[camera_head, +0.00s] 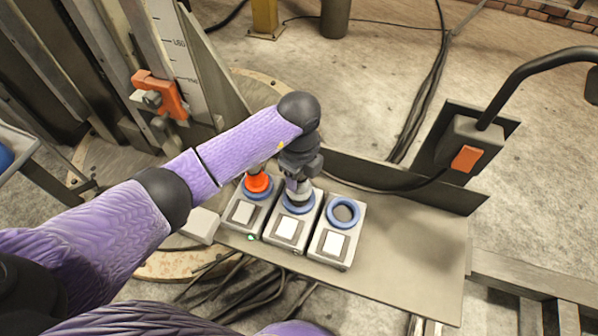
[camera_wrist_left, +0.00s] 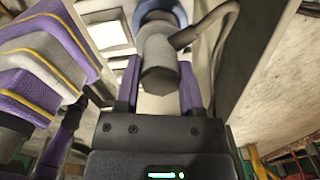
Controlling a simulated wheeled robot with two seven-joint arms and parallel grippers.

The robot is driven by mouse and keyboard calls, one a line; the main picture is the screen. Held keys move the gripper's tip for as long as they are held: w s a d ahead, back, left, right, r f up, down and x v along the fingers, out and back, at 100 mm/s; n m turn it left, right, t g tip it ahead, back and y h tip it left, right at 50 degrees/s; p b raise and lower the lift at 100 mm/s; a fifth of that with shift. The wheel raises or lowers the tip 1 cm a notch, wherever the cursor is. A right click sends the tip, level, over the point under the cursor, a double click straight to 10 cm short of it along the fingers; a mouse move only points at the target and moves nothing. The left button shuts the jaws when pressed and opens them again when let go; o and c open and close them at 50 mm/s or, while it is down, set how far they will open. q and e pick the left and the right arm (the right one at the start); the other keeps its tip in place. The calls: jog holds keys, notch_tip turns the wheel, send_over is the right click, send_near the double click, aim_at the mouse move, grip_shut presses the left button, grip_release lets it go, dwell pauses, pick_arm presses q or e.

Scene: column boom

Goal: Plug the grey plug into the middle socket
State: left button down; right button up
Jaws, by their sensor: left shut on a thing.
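Three pale socket boxes stand in a row on a metal shelf. The middle socket (camera_head: 290,229) has a blue ring, and the grey plug (camera_head: 299,198) is upright at that ring. I cannot tell how deep it sits. My left gripper (camera_head: 296,185) comes from above and is shut on the grey plug. In the left wrist view the plug (camera_wrist_left: 157,50) is between the purple fingers of the gripper (camera_wrist_left: 159,90), its cable leaving to the right, with the blue ring (camera_wrist_left: 160,9) beyond it. My right gripper is not in view.
An orange plug (camera_head: 257,183) stands in the left socket (camera_head: 243,213). The right socket (camera_head: 336,241) has an empty blue ring. A grey box with an orange switch (camera_head: 466,158) and thick black cable stands at the right. The shelf (camera_head: 405,245) is clear right of the sockets.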

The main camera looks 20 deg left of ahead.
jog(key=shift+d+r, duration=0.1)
pick_arm(q)
jog(key=shift+r, duration=0.1)
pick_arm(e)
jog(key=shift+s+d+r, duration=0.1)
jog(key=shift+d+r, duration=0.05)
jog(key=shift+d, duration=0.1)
pick_arm(q)
jog(key=shift+f, duration=0.35)
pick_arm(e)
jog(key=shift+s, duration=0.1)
pick_arm(q)
jog(key=shift+f, duration=0.45)
jog(key=shift+f+b, duration=0.35)
jog(key=shift+b, duration=0.1)
jog(key=shift+f, duration=0.25)
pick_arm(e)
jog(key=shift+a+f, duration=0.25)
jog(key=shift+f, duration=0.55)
pick_arm(q)
jog(key=shift+f, duration=0.2)
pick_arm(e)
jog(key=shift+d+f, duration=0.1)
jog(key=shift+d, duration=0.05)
